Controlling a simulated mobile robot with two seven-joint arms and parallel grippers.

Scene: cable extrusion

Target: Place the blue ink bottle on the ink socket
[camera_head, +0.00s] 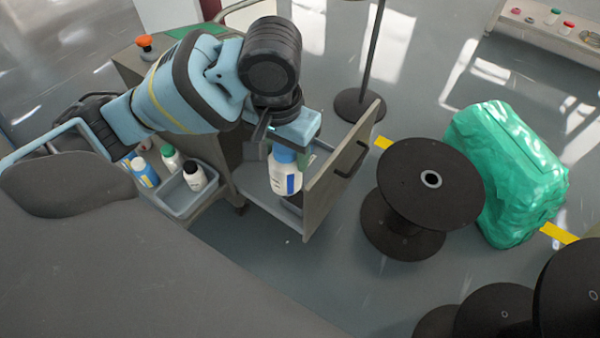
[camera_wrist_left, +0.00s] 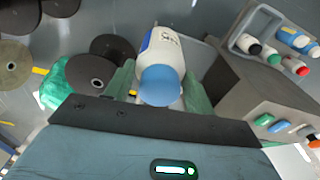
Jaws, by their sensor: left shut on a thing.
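The blue ink bottle (camera_head: 286,181) is white with a blue cap and a blue label. My left gripper (camera_head: 284,152) is shut on it near the cap and holds it upright over the open drawer (camera_head: 322,184) of the grey cabinet. In the left wrist view the bottle (camera_wrist_left: 163,48) sits between the two green fingers of the gripper (camera_wrist_left: 160,88), its blue cap towards the camera. I cannot make out the ink socket; the bottle and the drawer front cover much of the drawer's inside. My right gripper is in neither view.
A grey tray (camera_head: 181,206) with several other bottles hangs at the cabinet's side. The drawer front with its handle (camera_head: 351,160) stands close right of the bottle. Beyond it are a black spool (camera_head: 425,180), a green wrapped bundle (camera_head: 510,165) and a stand (camera_head: 362,107).

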